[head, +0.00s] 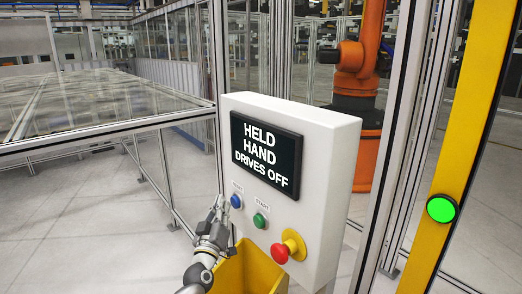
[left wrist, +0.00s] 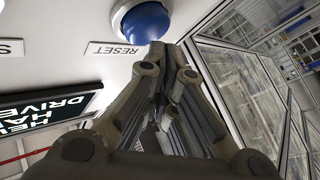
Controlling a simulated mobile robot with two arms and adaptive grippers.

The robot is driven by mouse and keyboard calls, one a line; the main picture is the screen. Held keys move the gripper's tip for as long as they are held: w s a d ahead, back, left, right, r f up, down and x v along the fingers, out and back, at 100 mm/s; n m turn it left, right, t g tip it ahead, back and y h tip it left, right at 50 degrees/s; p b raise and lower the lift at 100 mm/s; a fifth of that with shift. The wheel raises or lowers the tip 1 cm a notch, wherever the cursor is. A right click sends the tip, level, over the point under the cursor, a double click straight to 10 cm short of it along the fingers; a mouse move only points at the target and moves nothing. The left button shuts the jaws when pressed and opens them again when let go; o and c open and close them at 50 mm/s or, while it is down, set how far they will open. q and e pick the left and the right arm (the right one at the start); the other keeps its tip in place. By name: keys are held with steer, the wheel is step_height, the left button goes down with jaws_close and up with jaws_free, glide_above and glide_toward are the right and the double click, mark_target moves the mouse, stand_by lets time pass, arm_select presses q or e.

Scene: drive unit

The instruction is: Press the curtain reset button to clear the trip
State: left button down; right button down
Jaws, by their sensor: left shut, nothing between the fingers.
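The blue reset button (head: 236,201) is on the left of the white control box (head: 340,165), below its display. In the left wrist view the blue button (left wrist: 147,22) is large, with a RESET label (left wrist: 115,49) beside it. My left gripper (head: 218,207) is shut and empty, its fingertips just left of the button in the head view. In the left wrist view the fingertips (left wrist: 165,55) are close to the button's edge; I cannot tell whether they touch. The display (head: 266,155) reads HELD, HAND, DRIVES OFF. My right gripper is not in view.
A green START button (head: 259,220) and a red emergency stop (head: 285,249) sit right of the blue button. A yellow bin (head: 250,272) is below the box. A yellow post (head: 460,140) carries a lit green lamp (head: 441,209). An orange robot (head: 356,60) stands behind framing.

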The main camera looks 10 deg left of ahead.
arm_select(q)
steer(key=shift+s+a, duration=0.2)
steer(key=shift+s, duration=0.05)
steer(key=s+a+p, duration=0.1)
steer(key=s+a, duration=0.3)
steer(key=shift+s+p, duration=0.3)
steer(key=shift+p, duration=0.05)
steer(key=shift+d, duration=0.1)
stand_by(1.1)
